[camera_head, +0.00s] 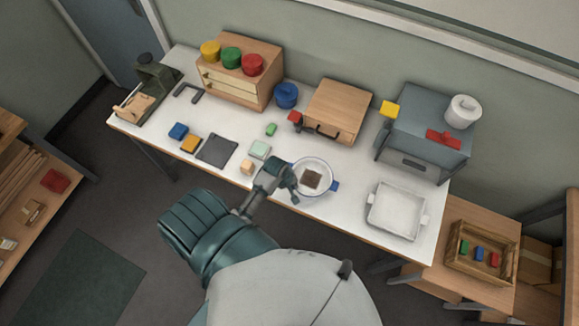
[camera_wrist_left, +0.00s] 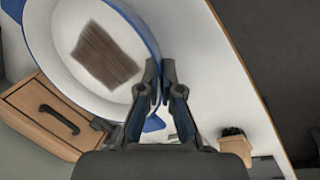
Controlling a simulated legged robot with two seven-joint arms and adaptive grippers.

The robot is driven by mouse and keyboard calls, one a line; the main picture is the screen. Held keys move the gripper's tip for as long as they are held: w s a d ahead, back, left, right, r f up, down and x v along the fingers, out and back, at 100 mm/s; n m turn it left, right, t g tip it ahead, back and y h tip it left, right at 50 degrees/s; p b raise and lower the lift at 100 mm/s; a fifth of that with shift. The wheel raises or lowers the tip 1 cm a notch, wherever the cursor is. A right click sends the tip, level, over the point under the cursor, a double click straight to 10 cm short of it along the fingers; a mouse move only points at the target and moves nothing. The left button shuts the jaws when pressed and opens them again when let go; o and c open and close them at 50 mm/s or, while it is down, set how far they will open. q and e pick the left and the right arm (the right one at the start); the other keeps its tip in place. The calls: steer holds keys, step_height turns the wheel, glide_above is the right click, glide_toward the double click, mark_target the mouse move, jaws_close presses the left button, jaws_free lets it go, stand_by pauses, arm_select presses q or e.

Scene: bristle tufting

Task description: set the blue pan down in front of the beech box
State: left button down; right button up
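The blue pan (camera_head: 325,166) is a round white-lined vessel with a blue rim and blue side handles; a brown square lies in it. It is over the table's front middle in the head view, and its rim fills the upper left of the left wrist view (camera_wrist_left: 38,55). My left gripper (camera_head: 292,190) is at its near left edge, its fingertips close together on the rim (camera_wrist_left: 159,70). I cannot tell whether the pan touches the table. The beech box (camera_head: 343,103), with a dark front handle, stands behind it; the wrist view shows it too (camera_wrist_left: 30,108). My right gripper is out of view.
Free white tabletop (camera_head: 345,155) lies between pan and box.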

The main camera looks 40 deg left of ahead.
arm_select(q)
steer(key=w+a, duration=0.2)
steer(key=a, duration=0.1)
steer(key=w+a, duration=0.2)
steer(key=a, duration=0.1)
steer(key=w+a+f, duration=0.1)
steer(key=w+a, duration=0.1)
steer(key=a, duration=0.1)
steer(key=shift+a+f, duration=0.1)
steer(key=shift+a, duration=0.2)
steer(key=f, duration=0.2)
steer(key=shift+d+f+p, duration=0.2)
steer(key=shift+f+p, duration=0.2)
steer(key=shift+f, duration=0.25)
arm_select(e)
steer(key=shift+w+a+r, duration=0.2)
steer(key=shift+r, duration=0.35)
arm_select(q)
steer(key=shift+a, duration=0.1)
steer(key=c, duration=1.3)
jaws_free()
steer(key=shift+s+a+f, duration=0.1)
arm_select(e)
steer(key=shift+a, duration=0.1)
